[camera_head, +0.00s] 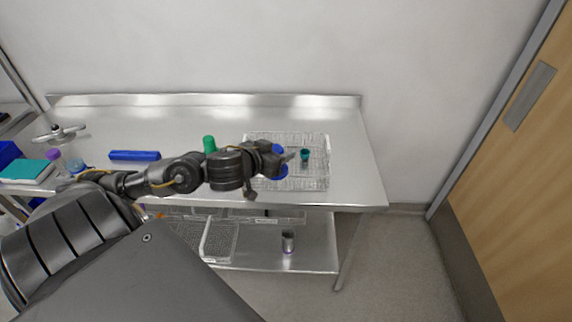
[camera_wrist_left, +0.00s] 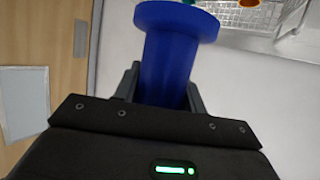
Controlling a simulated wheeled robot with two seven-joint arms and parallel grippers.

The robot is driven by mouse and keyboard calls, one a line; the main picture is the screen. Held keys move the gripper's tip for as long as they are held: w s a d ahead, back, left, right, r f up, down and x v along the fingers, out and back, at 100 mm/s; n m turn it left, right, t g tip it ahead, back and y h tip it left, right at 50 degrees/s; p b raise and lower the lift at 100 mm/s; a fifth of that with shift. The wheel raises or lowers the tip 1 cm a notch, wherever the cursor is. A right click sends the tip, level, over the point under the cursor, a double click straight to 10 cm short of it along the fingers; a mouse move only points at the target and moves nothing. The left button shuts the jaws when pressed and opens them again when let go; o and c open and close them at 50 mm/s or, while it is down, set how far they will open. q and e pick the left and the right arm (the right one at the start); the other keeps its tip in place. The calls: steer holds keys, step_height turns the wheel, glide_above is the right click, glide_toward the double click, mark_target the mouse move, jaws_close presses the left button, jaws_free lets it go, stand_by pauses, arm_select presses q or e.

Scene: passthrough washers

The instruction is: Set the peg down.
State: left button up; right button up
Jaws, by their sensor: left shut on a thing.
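My left gripper (camera_head: 288,157) is shut on a blue peg (camera_head: 283,172), a cylinder with a wide flanged end. In the left wrist view the blue peg (camera_wrist_left: 168,65) stands between the two fingers (camera_wrist_left: 163,92), its flange towards the top of the picture. In the head view the gripper partly hides the peg, which shows above and below it, over the wire basket (camera_head: 322,184) on the steel table. I cannot tell whether the peg touches the basket. My right gripper is not in view.
A teal piece (camera_head: 305,155) stands in the basket, close to the right of my gripper. A green cylinder (camera_head: 209,143) and a blue bar (camera_head: 134,155) are on the steel table (camera_head: 350,150). More baskets and a metal cup (camera_head: 288,240) are on the shelf below.

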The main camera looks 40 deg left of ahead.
arm_select(q)
steer(key=shift+w, duration=0.15)
steer(key=w+a+f, duration=0.2)
steer(key=w+f, duration=0.2)
steer(key=w+a+f+p, duration=0.1)
steer(key=w+a+f, duration=0.1)
steer(key=w+f, duration=0.2)
steer(key=w+a+f, duration=0.2)
steer(key=w+f, duration=0.2)
steer(key=shift+a+f, duration=0.25)
steer(key=shift+f, duration=0.25)
steer(key=shift+f, duration=0.6)
steer(key=o, duration=1)
